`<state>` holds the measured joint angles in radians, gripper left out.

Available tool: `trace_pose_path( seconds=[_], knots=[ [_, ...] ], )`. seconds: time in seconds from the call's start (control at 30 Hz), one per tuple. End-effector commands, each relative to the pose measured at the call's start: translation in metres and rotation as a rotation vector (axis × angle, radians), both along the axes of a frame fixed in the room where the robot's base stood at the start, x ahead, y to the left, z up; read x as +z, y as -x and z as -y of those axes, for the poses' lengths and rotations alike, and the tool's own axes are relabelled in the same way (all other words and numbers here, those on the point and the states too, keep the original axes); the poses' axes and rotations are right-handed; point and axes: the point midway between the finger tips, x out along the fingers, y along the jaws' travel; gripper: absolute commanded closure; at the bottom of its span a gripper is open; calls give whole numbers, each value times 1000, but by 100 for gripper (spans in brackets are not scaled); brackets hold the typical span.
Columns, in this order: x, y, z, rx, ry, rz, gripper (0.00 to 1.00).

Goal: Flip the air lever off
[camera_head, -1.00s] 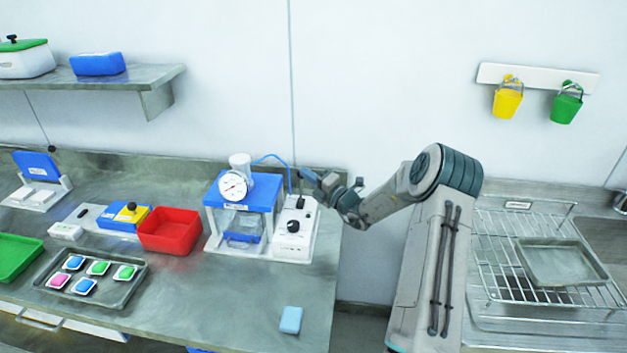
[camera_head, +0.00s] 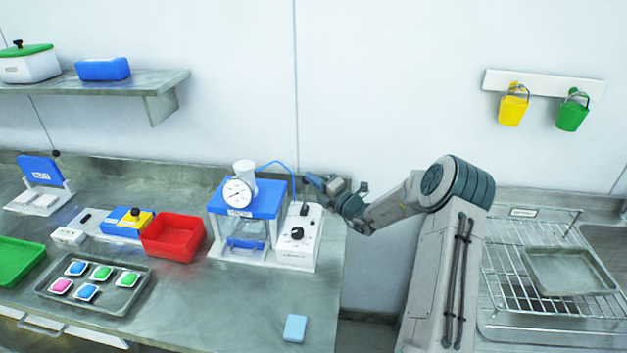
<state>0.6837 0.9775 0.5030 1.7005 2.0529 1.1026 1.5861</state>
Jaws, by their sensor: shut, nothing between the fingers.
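A white control box (camera_head: 298,247) stands on the bench, just right of the blue-topped dosing unit (camera_head: 245,215) with its round gauge (camera_head: 238,192). The box has a black knob (camera_head: 297,234) on its front and a small dark lever (camera_head: 304,210) near its top. A blue hose runs from the unit to behind the box. My gripper (camera_head: 308,180) is shut and empty, with its tip just above and behind the lever. I cannot tell whether it touches the lever.
A red bin (camera_head: 173,238) stands left of the dosing unit. A metal tray (camera_head: 60,290) holds several coloured packs. A light blue block (camera_head: 294,328) lies near the front edge. A wire rack (camera_head: 510,287) is at right.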

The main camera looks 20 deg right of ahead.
Motion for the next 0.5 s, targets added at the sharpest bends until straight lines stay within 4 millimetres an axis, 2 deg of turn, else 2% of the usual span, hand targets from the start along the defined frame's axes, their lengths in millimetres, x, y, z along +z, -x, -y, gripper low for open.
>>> trace_pose_path(
  seconds=[0.23,0.27,0.5],
  knots=[
    [27,23,-17,14,0,-1,100],
    [21,29,-9,10,1,1,100],
    [36,72,27,1,3,1,100]
  ],
)
